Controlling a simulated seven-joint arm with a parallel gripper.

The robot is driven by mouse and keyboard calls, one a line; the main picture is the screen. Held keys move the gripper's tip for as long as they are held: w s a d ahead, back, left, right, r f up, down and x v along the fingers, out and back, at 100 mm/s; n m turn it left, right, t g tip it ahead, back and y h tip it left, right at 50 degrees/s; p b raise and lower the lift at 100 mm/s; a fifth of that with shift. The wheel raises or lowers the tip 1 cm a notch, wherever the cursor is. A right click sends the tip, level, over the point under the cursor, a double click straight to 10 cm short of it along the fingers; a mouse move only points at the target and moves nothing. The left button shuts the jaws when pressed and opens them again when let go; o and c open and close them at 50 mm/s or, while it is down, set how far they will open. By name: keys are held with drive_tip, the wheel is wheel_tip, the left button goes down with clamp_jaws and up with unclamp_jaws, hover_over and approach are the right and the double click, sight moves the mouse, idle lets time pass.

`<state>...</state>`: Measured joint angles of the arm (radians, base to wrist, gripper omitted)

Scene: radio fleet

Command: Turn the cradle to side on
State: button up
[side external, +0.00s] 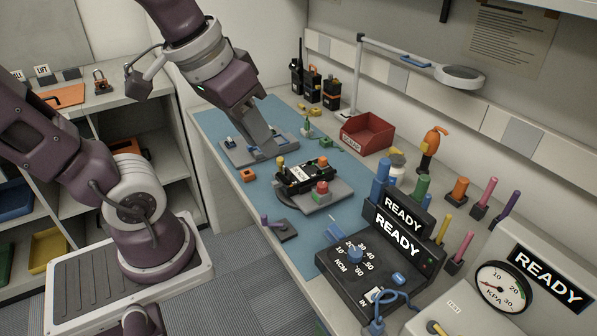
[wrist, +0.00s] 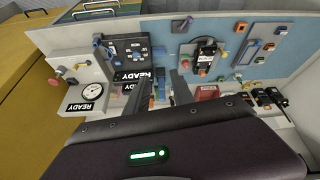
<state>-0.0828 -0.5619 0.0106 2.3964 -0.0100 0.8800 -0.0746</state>
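The cradle is a grey plate (side external: 328,197) on a dark round base, on the blue mat. A black radio (side external: 300,177) with a white label and yellow and orange knobs lies on it, and a red button block (side external: 321,190) sits at its near right edge. The cradle and radio also show in the wrist view (wrist: 205,50), above and right of the fingers. My gripper (side external: 268,150) hangs just behind and left of the cradle, apart from it as far as I can tell. In the wrist view its two fingers (wrist: 158,82) stand apart with nothing between them.
A grey board (side external: 240,150) with small parts lies behind my gripper. A purple-handled lever (side external: 283,229) stands in front of the cradle. The torque tester (side external: 365,265), upright coloured tools and a red bin (side external: 367,134) crowd the right.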

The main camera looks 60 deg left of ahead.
drive_tip(key=w+a+f+n+g, duration=0.25)
drive_tip(key=w+a+n, duration=0.25)
drive_tip(key=w+a, duration=0.45)
drive_tip(key=n+g, duration=0.3)
drive_tip(key=n, duration=0.5)
hover_over(280, 158)
drive_tip(key=shift+t, duration=0.25)
wheel_tip(280, 158, down, 17)
drive_tip(key=shift+f, duration=0.1)
wheel_tip(280, 158, down, 7)
drive_tip(key=shift+f, duration=0.15)
clamp_jaws()
